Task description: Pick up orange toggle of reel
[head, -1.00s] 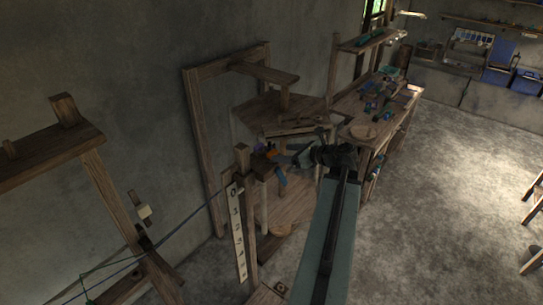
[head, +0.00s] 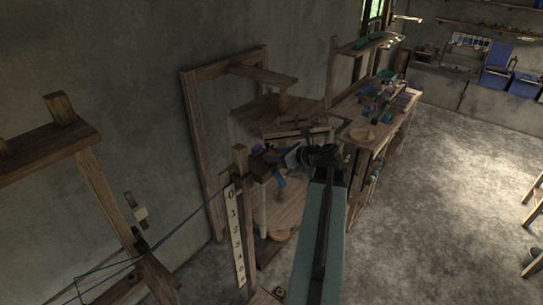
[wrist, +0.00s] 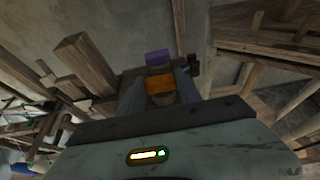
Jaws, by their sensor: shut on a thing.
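The orange toggle (wrist: 160,84) shows in the wrist view between the two fingers of my gripper (wrist: 160,92). The fingers are shut on it, one on each side. A purple piece (wrist: 158,57) shows just beyond the toggle. In the head view my gripper (head: 277,158) is at the top of a wooden post (head: 240,165). The toggle cannot be made out there, hidden by my gripper. The reel's full shape cannot be made out.
A numbered white scale (head: 234,235) runs down the post. A blue piece (head: 281,181) hangs below my gripper. A wooden bench with small items (head: 372,120) stands behind to the right. The floor (head: 450,200) on the right is open.

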